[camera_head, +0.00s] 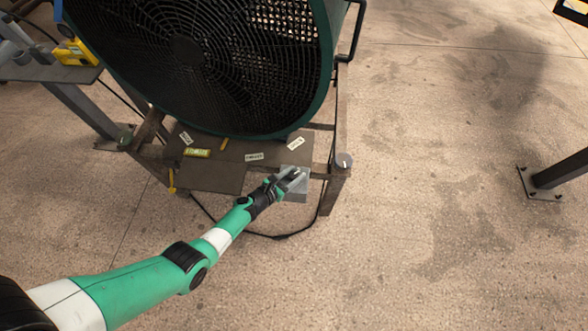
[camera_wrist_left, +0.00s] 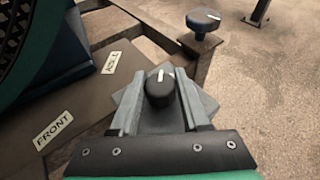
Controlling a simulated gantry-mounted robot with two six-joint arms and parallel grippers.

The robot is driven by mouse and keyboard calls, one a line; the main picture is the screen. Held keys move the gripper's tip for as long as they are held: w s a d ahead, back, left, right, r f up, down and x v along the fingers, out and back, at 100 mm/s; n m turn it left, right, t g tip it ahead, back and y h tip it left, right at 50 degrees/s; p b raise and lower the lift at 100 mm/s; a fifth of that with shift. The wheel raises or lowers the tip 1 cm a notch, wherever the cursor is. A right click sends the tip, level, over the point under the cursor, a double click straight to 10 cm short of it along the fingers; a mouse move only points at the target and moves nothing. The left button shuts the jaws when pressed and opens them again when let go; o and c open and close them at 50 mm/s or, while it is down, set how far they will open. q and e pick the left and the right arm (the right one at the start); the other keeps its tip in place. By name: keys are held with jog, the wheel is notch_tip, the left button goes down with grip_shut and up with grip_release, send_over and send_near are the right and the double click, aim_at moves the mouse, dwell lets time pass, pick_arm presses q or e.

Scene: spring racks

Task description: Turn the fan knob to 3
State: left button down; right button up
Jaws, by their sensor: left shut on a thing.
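The large dark green fan (camera_head: 190,50) stands on a metal frame. A black knob (camera_wrist_left: 160,90) with a white pointer mark sits on a grey box (camera_head: 298,195) at the front of the frame. In the left wrist view the mark points toward the top of the picture. My left gripper (camera_head: 294,176) is shut on this knob, one finger on each side. No numbers around the knob can be made out. My right gripper is not in view.
A second dark round knob (camera_head: 343,160) is on the frame's corner post, right of the grey box. Labels, one reading FRONT (camera_wrist_left: 52,130), lie on the brown plate (camera_head: 212,178). A black cable (camera_head: 270,236) hangs below. The floor at right is mostly clear.

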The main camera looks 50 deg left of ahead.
pick_arm(q)
jog(key=shift+a+m+h, duration=0.15)
jog(key=shift+m+h, duration=0.65)
jog(key=shift+h, duration=0.2)
jog(key=shift+m+h+b, duration=0.5)
jog(key=shift+m+h, duration=0.4)
jog(key=shift+h, duration=0.4)
jog(key=shift+d, duration=0.2)
jog(key=shift+c, duration=1.9)
grip_release()
